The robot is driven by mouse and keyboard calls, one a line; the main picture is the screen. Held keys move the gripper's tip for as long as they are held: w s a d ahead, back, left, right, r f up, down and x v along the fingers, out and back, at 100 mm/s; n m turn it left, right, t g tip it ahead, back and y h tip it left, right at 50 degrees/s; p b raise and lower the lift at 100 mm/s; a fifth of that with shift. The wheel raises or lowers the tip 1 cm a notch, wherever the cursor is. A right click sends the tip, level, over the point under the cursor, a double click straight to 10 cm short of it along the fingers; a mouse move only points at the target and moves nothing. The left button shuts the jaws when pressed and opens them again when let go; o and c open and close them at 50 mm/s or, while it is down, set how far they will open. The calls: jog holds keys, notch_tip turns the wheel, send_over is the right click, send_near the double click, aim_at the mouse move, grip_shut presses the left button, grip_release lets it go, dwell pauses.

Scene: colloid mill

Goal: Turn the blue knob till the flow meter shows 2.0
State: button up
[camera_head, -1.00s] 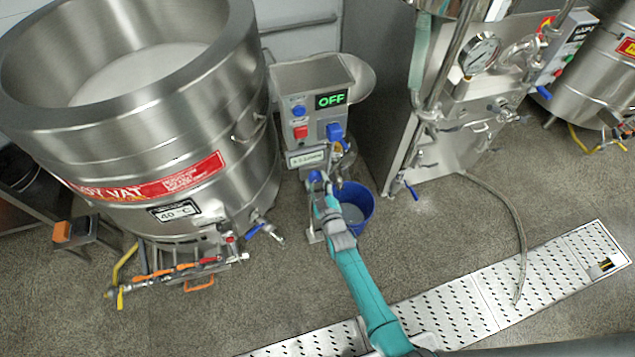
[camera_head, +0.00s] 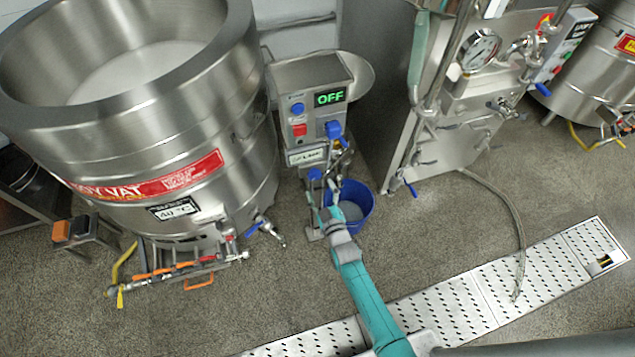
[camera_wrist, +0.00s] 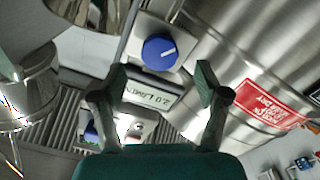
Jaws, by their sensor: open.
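The blue knob (camera_wrist: 160,52) has a white pointer line and sits on a grey panel in the wrist view. In the head view this knob (camera_head: 315,174) is just below the flow meter plate (camera_head: 307,156). In the wrist view the plate (camera_wrist: 152,92) is upside down and appears to read 2.0 L/min, though the digits are small. My gripper (camera_wrist: 161,80) is open, its two fingers apart with nothing between them. In the head view my gripper (camera_head: 318,197) is below and in front of the knob, apart from it.
The control box above has a green OFF display (camera_head: 330,97), a blue button (camera_head: 298,109), a red button (camera_head: 299,130) and another blue knob (camera_head: 333,129). A blue bucket (camera_head: 362,207) stands close at right. A large steel vat (camera_head: 140,140) stands at left.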

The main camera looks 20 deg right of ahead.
jog(key=s, duration=0.7)
jog(key=shift+s, duration=0.35)
jog(key=s+d+r+m+g, duration=0.1)
jog(key=s+r, duration=0.2)
jog(key=s, duration=0.9)
jog(key=s+r+m, duration=0.2)
jog(key=s+r, duration=0.1)
jog(key=s, duration=0.8)
jog(key=s+r+m+g, duration=0.2)
jog(key=s+r, duration=1.3)
jog(key=r, duration=0.3)
jog(key=shift+s+d+r+m, duration=0.2)
jog(key=shift+s+m, duration=0.1)
jog(key=shift+s, duration=0.05)
